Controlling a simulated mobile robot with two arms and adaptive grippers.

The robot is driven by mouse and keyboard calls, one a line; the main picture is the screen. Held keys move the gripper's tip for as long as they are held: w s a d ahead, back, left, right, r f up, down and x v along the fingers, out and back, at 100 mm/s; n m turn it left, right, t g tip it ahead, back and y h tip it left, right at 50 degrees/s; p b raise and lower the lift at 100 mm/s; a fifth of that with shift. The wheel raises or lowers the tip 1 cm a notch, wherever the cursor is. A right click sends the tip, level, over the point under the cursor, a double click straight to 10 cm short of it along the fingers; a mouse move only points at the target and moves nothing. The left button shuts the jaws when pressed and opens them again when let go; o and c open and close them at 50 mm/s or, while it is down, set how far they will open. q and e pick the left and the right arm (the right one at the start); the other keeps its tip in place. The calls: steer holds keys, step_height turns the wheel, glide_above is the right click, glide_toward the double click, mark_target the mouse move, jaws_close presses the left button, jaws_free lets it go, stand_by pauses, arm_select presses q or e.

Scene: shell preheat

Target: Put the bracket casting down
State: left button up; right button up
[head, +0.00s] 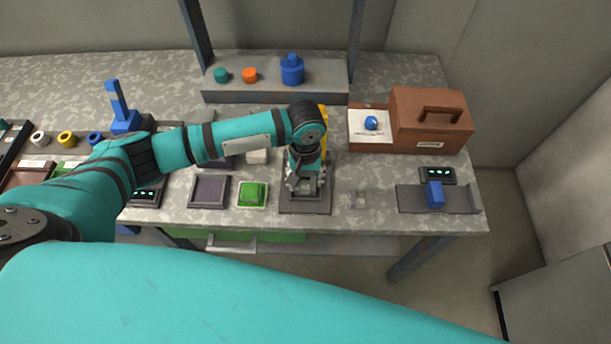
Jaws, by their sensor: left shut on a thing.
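My left gripper (303,182) points down over a dark grey square plate (305,209) near the front of the workbench. It is shut on a small grey piece that I take to be the bracket casting; the fingers and wrist hide most of it. I cannot tell whether the piece touches the plate. My right gripper is not in view.
Left of the plate are a green block (252,194) on a pad and an empty dark tray (209,190). To the right, a brown box (431,119) stands behind a dark stand (465,200) with a blue block (435,194). A grey shelf (275,91) is behind.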

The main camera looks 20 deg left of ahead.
mark_target(305, 184)
arm_select(q)
steer(key=shift+f, duration=0.1)
steer(key=o, duration=1.2)
step_height(305, 184, up, 12)
steer(key=b, duration=0.1)
